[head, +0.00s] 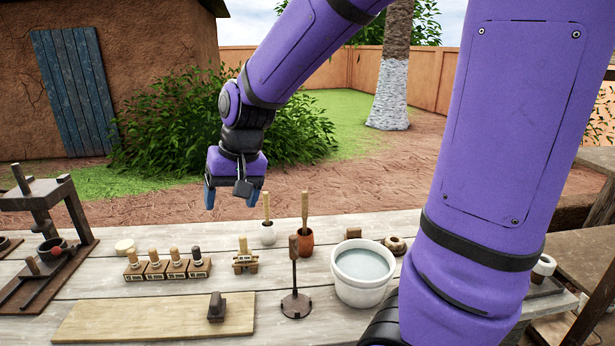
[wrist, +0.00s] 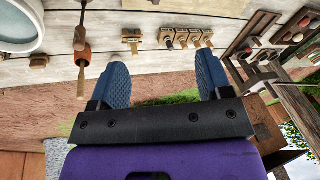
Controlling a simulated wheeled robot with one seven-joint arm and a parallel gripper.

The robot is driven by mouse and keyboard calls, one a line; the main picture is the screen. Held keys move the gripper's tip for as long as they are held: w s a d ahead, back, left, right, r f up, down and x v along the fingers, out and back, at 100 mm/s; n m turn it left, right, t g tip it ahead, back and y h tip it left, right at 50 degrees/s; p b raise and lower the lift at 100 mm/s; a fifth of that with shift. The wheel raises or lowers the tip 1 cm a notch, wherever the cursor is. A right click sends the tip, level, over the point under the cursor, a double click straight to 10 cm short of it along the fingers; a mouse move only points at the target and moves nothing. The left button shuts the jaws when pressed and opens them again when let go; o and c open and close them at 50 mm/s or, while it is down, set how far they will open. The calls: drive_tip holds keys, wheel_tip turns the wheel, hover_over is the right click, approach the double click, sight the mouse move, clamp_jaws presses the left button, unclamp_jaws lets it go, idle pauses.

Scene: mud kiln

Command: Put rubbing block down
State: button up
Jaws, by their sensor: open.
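A small dark block (head: 216,307), which looks like the rubbing block, sits on a pale wooden board (head: 110,319) at the front of the table, near the board's right end. My gripper (head: 231,201) is raised well above and apart from it, toward the far side of the table. Its blue fingers are spread wide with nothing between them. The open fingers also show in the wrist view (wrist: 160,80), with bare ground behind the gap. I cannot make out the block in the wrist view.
A white bucket of water (head: 364,272) stands right of a dark upright stand (head: 295,300). Several small stamps (head: 170,266) line the table's middle. A wooden press (head: 45,235) stands at the left. Two handled pots stand near the back edge. The air around my gripper is clear.

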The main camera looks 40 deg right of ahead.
drive_tip(key=s+d+r+n+t+h, duration=0.1)
drive_tip(key=s+r, duration=0.3)
drive_tip(key=s, duration=0.4)
drive_tip(key=s+d+r+n+t, duration=0.1)
drive_tip(key=s+r, duration=0.3)
drive_tip(key=s, duration=0.5)
drive_tip(key=shift+s+d+r+n+t+h, duration=0.15)
drive_tip(key=shift+d+r+n+t+h, duration=0.25)
drive_tip(key=shift+d, duration=0.4)
drive_tip(key=shift+f, duration=0.1)
drive_tip(key=shift+c, duration=0.5)
